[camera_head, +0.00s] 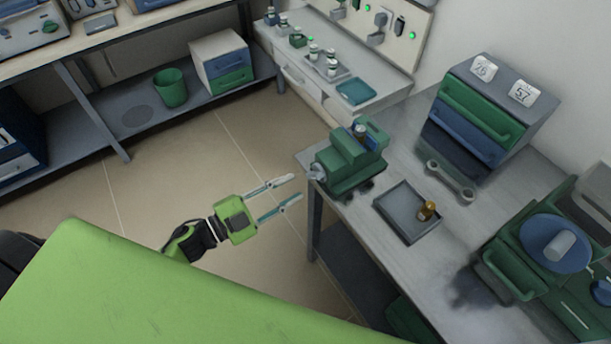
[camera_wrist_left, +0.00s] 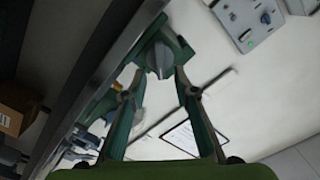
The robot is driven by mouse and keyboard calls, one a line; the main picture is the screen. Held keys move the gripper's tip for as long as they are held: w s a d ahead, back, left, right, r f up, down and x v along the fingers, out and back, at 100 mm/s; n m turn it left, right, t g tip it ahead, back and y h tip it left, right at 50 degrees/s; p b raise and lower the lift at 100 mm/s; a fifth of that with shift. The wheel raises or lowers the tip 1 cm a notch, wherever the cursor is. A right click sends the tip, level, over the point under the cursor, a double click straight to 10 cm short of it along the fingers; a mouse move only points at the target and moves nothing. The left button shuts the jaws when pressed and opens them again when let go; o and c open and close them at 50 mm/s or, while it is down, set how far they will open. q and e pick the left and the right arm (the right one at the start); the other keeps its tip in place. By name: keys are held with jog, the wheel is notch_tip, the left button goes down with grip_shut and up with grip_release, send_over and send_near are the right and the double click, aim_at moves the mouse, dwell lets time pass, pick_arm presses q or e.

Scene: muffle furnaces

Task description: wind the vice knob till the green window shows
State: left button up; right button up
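The green vice (camera_head: 350,162) stands at the near left corner of the grey workbench. Its grey knob (camera_head: 317,172) faces left, toward my left gripper. The knob also shows in the left wrist view (camera_wrist_left: 159,60), ahead of and between the fingertips, with the green vice body around it. My left gripper (camera_head: 291,189) is open and empty, a short way left of the knob and apart from it. I cannot make out a green window on the vice. My right gripper is not in view.
A grey tray (camera_head: 399,222) with a small amber bottle (camera_head: 427,210) and a wrench (camera_head: 452,181) lie on the workbench beside the vice. A drawer cabinet (camera_head: 487,112) stands behind. A green-and-blue machine (camera_head: 520,262) is at the right. The floor left of the bench is clear.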

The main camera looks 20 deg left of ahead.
aim_at(311, 177)
pick_arm(q)
jog(key=x, duration=0.5)
jog(key=shift+w+d+p, duration=0.1)
jog(key=shift+w+p, duration=0.1)
jog(key=shift+p, duration=0.15)
grip_shut()
